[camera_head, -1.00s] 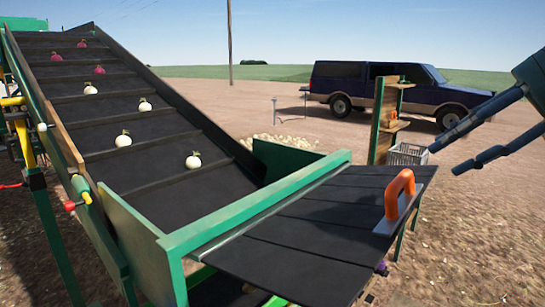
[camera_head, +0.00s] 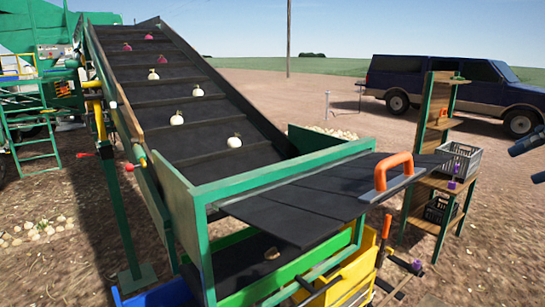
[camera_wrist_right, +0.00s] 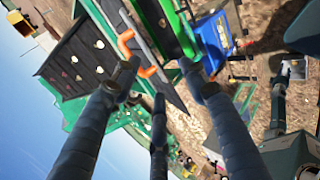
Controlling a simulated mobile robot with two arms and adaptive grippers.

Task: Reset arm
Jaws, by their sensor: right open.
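My right gripper (camera_head: 523,164) is at the right edge of the head view, with only its dark fingertips showing. Its fingers are spread and empty, and they hang in the air to the right of the crate shelf. In the right wrist view the gripper (camera_wrist_right: 160,85) shows several long blue-grey fingers spread apart with nothing between them. An orange handle (camera_head: 393,171) stands on the dark sorting table (camera_head: 290,215), apart from the fingers. It also shows beyond the fingers in the wrist view (camera_wrist_right: 126,42). My left gripper is not seen in the head view.
A sloped conveyor (camera_head: 205,130) carries several white and red onions. A wooden shelf (camera_head: 436,125) holds a grey crate (camera_head: 461,158). A yellow bin (camera_head: 350,280) and a blue bin (camera_head: 165,293) stand below. Open dirt lies right of the shelf.

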